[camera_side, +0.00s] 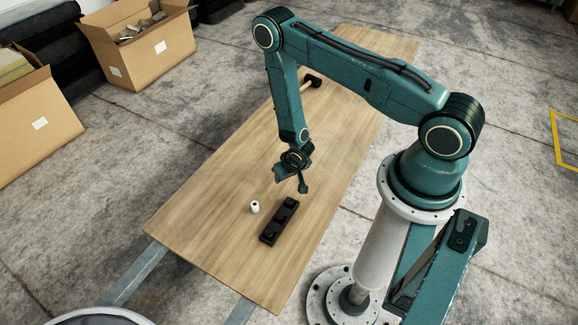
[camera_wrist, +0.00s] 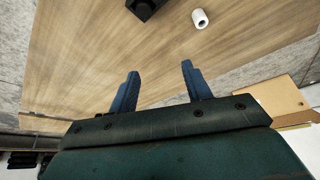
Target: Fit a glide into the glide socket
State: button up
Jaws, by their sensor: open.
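A small white cylinder (camera_side: 255,207) with a dark spot on its end stands on the wooden table. It also shows at the top of the wrist view (camera_wrist: 200,19). Just right of it in the side view is a long black block (camera_side: 268,238) with several dark rounded features along its top. A corner of this block shows at the top edge of the wrist view (camera_wrist: 145,8). I cannot tell which of these is the glide or the socket. My gripper (camera_side: 290,182) is open and empty, above the table and beyond both. Its two blue fingers are apart in the wrist view (camera_wrist: 160,69).
A mallet-like tool with a black head (camera_side: 313,81) lies at the table's far part. The wooden table (camera_side: 195,215) is otherwise mostly clear. Cardboard boxes (camera_side: 145,48) stand on the floor at the left.

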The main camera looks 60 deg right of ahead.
jog(key=w+a+r, duration=0.1)
jog(key=w+r, duration=0.2)
jog(key=r, duration=0.6)
jog(key=w+r, duration=0.4)
jog(key=r, duration=0.4)
notch_tip(320, 180, up, 16)
jog(key=s+a+n+t, duration=0.1)
jog(key=s+a+n, duration=0.1)
jog(key=a, duration=0.1)
jog(key=s+a+r+n+y, duration=0.2)
jog(key=s+a+r, duration=0.1)
jog(key=s+r, duration=0.9)
jog(key=s+a+r+n, duration=0.1)
jog(key=s+a+r, duration=0.1)
jog(key=s+r, duration=0.5)
jog(key=s, duration=0.4)
jog(key=shift+s+a+n+t, duration=0.15)
jog(key=shift+n+t, duration=0.15)
jog(key=shift+n, duration=0.1)
